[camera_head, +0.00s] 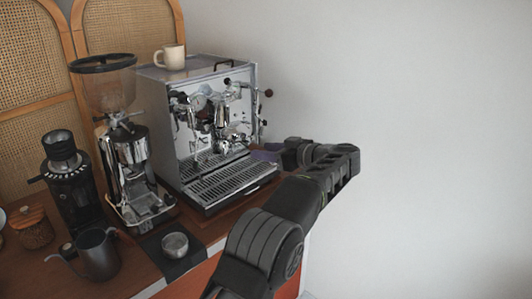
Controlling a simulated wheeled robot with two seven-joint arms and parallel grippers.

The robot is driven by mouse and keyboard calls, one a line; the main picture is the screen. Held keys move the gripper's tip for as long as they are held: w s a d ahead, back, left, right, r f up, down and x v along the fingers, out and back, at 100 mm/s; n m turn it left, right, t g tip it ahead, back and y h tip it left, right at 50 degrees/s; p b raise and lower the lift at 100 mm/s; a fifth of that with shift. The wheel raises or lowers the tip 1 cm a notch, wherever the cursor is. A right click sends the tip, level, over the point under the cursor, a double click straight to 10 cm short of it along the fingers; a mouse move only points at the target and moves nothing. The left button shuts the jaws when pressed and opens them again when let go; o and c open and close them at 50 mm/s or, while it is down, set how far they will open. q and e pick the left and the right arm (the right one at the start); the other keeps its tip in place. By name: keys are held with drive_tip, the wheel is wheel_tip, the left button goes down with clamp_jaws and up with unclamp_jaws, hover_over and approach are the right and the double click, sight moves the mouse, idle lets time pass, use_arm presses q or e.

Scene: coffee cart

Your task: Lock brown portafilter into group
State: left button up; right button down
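The espresso machine (158,120) stands on the counter, a shiny steel box with its front facing right. Its chrome group area (222,112) shows at the upper middle of the front, above the slatted drip tray (228,180). I cannot make out a brown portafilter clearly. My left gripper (270,153) is just right of the machine's front, near drip-tray height, with a small purple part at its end. Its fingertips are too small and covered to tell whether they are open or hold anything. My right gripper is not in view.
A grinder with a hopper (105,92) and a smaller black grinder (70,185) stand left of the machine. A milk pitcher (98,254) and a metal cup on a dark mat (170,262) are in front. A cream mug (172,56) sits on top. Space on the right is clear.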

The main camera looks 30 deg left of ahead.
use_arm(q)
drive_tip(key=shift+o, duration=1.1)
drive_tip(key=shift+f, duration=0.1)
drive_tip(key=shift+f, duration=0.1)
drive_tip(key=shift+d, duration=0.1)
drive_tip(key=p+v, duration=0.1)
drive_tip(key=v, duration=0.6)
drive_tip(key=shift+d+r+p, duration=0.2)
drive_tip(key=shift+d+p, duration=0.1)
drive_tip(key=shift+p, duration=0.05)
